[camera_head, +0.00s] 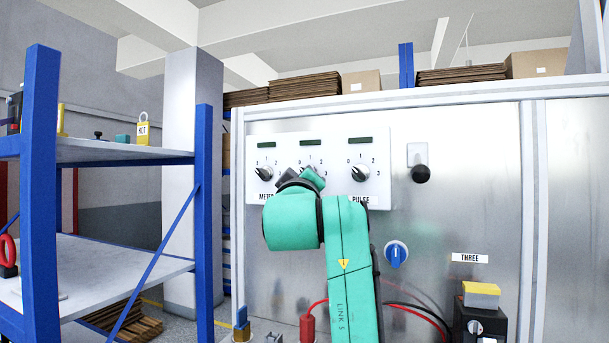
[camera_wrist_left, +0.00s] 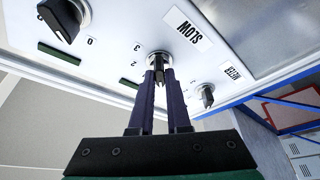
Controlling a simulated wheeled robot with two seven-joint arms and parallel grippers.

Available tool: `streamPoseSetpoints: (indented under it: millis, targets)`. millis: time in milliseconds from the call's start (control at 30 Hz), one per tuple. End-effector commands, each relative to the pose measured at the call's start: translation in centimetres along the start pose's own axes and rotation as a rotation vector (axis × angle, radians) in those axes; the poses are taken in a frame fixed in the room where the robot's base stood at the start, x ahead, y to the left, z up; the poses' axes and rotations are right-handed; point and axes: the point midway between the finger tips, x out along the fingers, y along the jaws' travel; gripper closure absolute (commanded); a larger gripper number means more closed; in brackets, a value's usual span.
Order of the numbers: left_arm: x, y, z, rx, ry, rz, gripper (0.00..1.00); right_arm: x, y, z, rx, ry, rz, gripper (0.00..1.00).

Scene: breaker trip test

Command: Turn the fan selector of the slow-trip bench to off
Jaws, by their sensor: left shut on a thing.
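A white panel (camera_head: 376,147) on the steel cabinet carries three rotary selectors in a row, with positions numbered 0 to 3. The left one is the METER selector (camera_head: 264,172), the right one the PULSE selector (camera_head: 360,173). The middle selector, labelled SLOW (camera_wrist_left: 187,28) in the wrist view, is mostly hidden by my left arm in the head view. In the wrist view, my left gripper (camera_wrist_left: 160,76) is shut on the middle selector's knob (camera_wrist_left: 159,58), one finger on each side. Its pointer direction is hidden by the fingers. My right gripper is out of view.
A black knob (camera_head: 421,174) on a white plate and a blue knob (camera_head: 396,253) are to the right of my arm. A black box with a yellow top (camera_head: 481,290) stands lower right, near red and black cables. A blue-framed shelf (camera_head: 41,190) stands at left.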

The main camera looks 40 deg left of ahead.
Motion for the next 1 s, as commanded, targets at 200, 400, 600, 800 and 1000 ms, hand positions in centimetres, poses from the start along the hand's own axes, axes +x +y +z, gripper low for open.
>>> streamPoseSetpoints:
  millis: [200, 400, 600, 800, 1000]
  targets:
    - [0.0, 0.2, -0.2, -0.016, 0.004, -0.001, 1.00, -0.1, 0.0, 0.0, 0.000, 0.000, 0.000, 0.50]
    - [0.0, 0.2, -0.2, -0.017, 0.004, 0.000, 1.00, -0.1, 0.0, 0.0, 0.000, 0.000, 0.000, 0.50]
    - [0.0, 0.2, -0.1, -0.016, 0.003, -0.001, 0.55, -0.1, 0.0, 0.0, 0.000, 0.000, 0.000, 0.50]
    - [0.0, 0.1, -0.1, -0.014, 0.002, -0.003, 0.55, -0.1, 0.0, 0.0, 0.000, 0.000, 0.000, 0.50]
    - [-1.5, -0.2, 0.3, -0.016, 0.002, -0.001, 0.55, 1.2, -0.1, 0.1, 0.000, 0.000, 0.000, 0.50]
